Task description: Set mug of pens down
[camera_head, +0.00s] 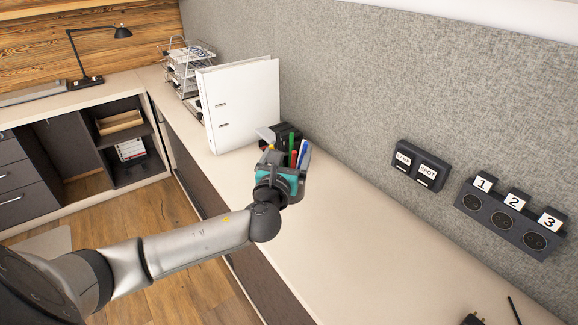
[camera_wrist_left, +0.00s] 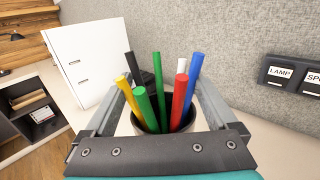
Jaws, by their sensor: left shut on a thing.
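The mug of pens (camera_wrist_left: 150,123) sits between the two fingers of my left gripper (camera_wrist_left: 165,110) in the left wrist view. In the head view my left gripper (camera_head: 284,170) is over the desk in front of the white binders, shut on the mug. There the mug is mostly hidden by the gripper, and the pens (camera_head: 296,150) stick up above it. I cannot tell whether the mug's base touches the desk. My right gripper is not in view.
The pale desk (camera_head: 340,250) is clear to the right of the gripper. White binders (camera_head: 240,105) and a wire tray rack (camera_head: 186,68) stand behind. A dark object (camera_head: 287,133) is just behind the pens. Switch boxes (camera_head: 419,165) and numbered sockets (camera_head: 505,218) are along the partition.

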